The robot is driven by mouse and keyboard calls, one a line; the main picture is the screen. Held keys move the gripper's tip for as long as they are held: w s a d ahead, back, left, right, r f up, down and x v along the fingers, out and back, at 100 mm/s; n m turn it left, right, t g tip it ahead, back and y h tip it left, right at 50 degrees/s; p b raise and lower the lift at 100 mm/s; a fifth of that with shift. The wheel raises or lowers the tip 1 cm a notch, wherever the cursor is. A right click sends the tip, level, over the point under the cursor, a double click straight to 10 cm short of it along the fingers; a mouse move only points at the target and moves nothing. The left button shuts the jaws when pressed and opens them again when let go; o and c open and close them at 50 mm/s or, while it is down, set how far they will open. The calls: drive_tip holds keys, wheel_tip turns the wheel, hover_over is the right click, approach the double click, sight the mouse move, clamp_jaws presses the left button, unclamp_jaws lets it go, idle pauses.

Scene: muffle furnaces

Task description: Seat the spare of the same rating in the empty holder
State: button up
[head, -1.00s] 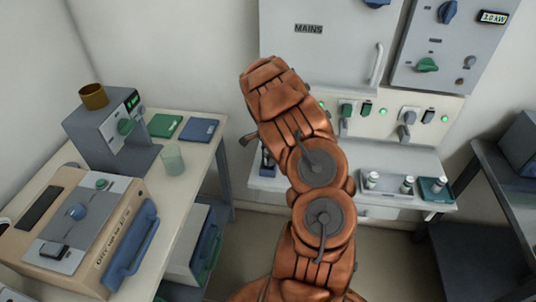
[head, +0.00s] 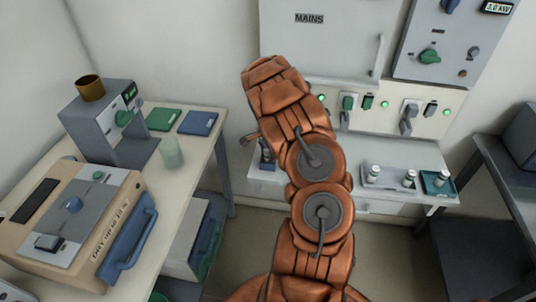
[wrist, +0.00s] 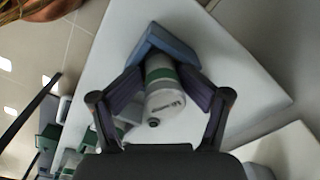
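In the wrist view a white fuse (wrist: 166,102) with green bands and dark print sits between the fingers of my gripper (wrist: 162,78). Both finger pads meet its sides with no visible gap, so the gripper looks shut on it. A blue angled block (wrist: 160,42) is just beyond the fuse; whether they touch is unclear. In the head view my arm hides most of the gripper and the fuse. Several holders and switches are on the panel (head: 388,117), including a green one (head: 347,103); I cannot tell which holder is empty.
The shelf (head: 340,172) runs below the panel and carries a teal tray (head: 436,184) at right. The MAINS cabinet (head: 330,45) is above. A bench with a beige box (head: 70,225) and a glass (head: 171,153) is at left; a dark table (head: 500,175) is at right.

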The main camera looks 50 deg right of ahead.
drive_tip(key=shift+o, duration=1.2)
drive_tip(key=shift+s+a+f, duration=0.15)
drive_tip(key=shift+a+f, duration=0.05)
drive_tip(key=shift+d+r, duration=0.1)
drive_tip(key=shift+r, duration=0.05)
drive_tip(key=shift+r, duration=0.2)
drive_tip(key=shift+d+r, duration=0.1)
drive_tip(key=shift+r, duration=0.25)
wheel_tip(320, 180, up, 10)
drive_tip(key=shift+r, duration=0.55)
